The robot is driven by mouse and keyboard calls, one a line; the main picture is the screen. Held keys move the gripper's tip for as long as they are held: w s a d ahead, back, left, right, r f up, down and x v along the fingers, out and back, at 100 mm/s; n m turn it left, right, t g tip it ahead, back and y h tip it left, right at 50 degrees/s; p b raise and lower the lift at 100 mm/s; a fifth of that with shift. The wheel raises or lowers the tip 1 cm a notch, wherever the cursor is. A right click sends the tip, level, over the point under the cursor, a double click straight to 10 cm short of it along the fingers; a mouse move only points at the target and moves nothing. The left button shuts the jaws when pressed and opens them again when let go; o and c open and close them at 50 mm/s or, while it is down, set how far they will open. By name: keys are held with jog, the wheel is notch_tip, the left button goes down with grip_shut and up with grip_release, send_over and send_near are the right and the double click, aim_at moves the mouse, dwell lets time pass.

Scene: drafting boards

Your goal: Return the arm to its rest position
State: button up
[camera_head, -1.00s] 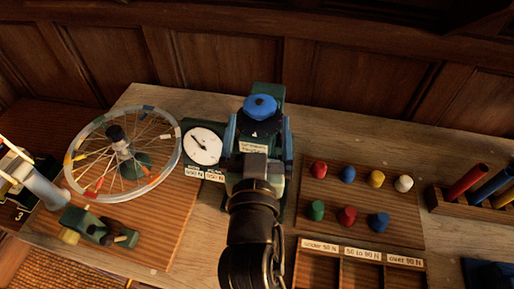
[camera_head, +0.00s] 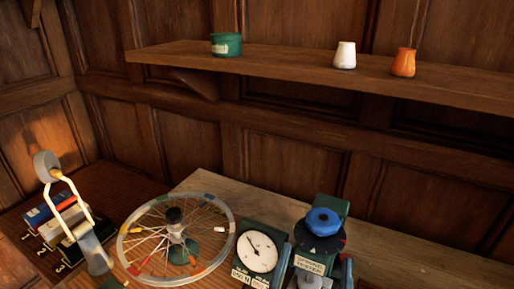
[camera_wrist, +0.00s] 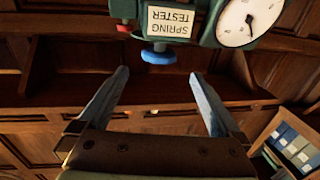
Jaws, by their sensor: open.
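The task names no object besides my arm. In the wrist view my gripper (camera_wrist: 158,75) is open, with two blue-grey fingers spread apart and nothing between them. The green spring tester (camera_wrist: 125,8) appears upside down beyond the fingertips. Its blue knob (camera_wrist: 163,54) shows in the gap between the fingers, apart from them. In the head view the tester's blue top (camera_head: 322,221) and round dial (camera_head: 257,251) are at the bottom, right of centre. The rest of my arm is mostly below the head picture's edge.
A spoked wheel (camera_head: 127,252) lies left of the tester. Coloured boxes (camera_head: 45,212) stand at far left. A wooden shelf (camera_head: 290,62) on the panelled wall carries a green pot (camera_head: 226,44), a white jar (camera_head: 344,55) and an orange jar (camera_head: 403,62). The bench right of the tester (camera_head: 420,262) looks clear.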

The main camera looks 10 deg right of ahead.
jog(key=w+a+r+n+t+y, duration=0.1)
jog(key=w+a+r+t, duration=0.15)
jog(key=r, duration=0.65)
jog(key=w+a+r+n+t+y, duration=0.1)
jog(key=a+r+t, duration=0.15)
jog(key=r, duration=0.65)
jog(key=s+a+r+n+t+y, duration=0.1)
jog(key=s+a+r+t+y, duration=0.1)
jog(key=r, duration=0.8)
jog(key=s+a+r+n+t+y, duration=0.2)
jog(key=s+a+r+t+y, duration=0.1)
jog(key=r, duration=0.7)
jog(key=shift+s+a+t+y, duration=0.3)
jog(key=shift+s+a+t, duration=0.2)
jog(key=shift+s+a, duration=0.5)
jog(key=shift+w+a+f, duration=0.1)
jog(key=shift+w+f, duration=0.05)
jog(key=shift+w, duration=0.05)
